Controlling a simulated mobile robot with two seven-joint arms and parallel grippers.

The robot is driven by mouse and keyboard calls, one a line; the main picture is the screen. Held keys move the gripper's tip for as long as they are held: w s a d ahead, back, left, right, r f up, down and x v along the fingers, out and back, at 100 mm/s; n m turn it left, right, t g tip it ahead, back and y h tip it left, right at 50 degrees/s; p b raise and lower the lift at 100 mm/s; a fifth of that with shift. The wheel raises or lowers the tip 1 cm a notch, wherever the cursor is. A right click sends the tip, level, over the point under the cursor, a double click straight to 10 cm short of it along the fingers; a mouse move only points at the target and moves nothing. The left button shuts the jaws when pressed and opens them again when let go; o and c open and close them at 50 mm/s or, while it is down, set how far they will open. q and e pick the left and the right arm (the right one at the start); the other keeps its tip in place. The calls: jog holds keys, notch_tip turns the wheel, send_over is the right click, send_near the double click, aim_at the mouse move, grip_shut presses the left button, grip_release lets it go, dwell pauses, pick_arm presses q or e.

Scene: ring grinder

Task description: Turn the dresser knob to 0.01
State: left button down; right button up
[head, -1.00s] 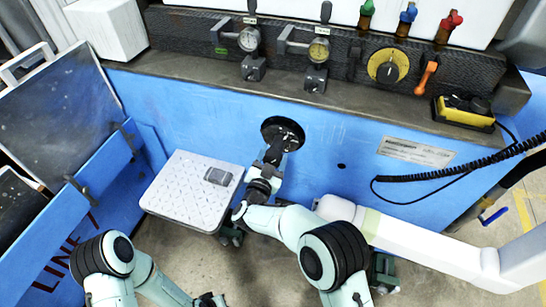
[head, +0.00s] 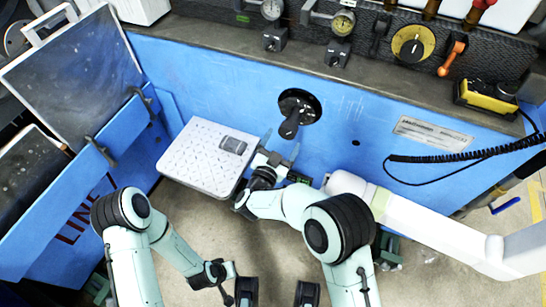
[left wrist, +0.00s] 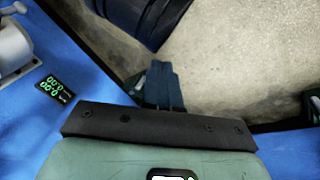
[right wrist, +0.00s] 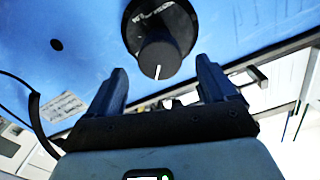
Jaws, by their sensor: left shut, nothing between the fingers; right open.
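The black dresser knob (head: 289,128) sits on a round black dial (head: 299,105) in the blue front panel. In the right wrist view the knob (right wrist: 160,57) has a white pointer line on its face, and the dial markings are too small to read. My right gripper (head: 281,148) is open, just below the knob in the head view. In its wrist view, the knob is ahead of and between the spread fingertips (right wrist: 161,80), with no visible contact. My left gripper (head: 228,297) is low, away from the panel; its closed fingers (left wrist: 160,85) are empty.
A silver treadplate step (head: 195,160) stands left of the knob. A small readout (left wrist: 55,88) shows green digits that look like zeros. A yellow dial (head: 413,43), an orange lever (head: 453,58) and a yellow box (head: 484,98) are above right, with a black coiled cable (head: 450,157) below.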

pick_arm(q)
jog(key=shift+s+d+r+g+p, duration=0.15)
jog(key=shift+s+d+r+p, duration=0.1)
jog(key=shift+s+r, duration=0.15)
jog(key=shift+s+d+r+g+p, duration=0.15)
jog(key=shift+s+d+r+p, duration=0.1)
jog(key=shift+s, duration=0.25)
pick_arm(e)
jog(key=v, duration=0.7)
jog(key=shift+s, duration=0.2)
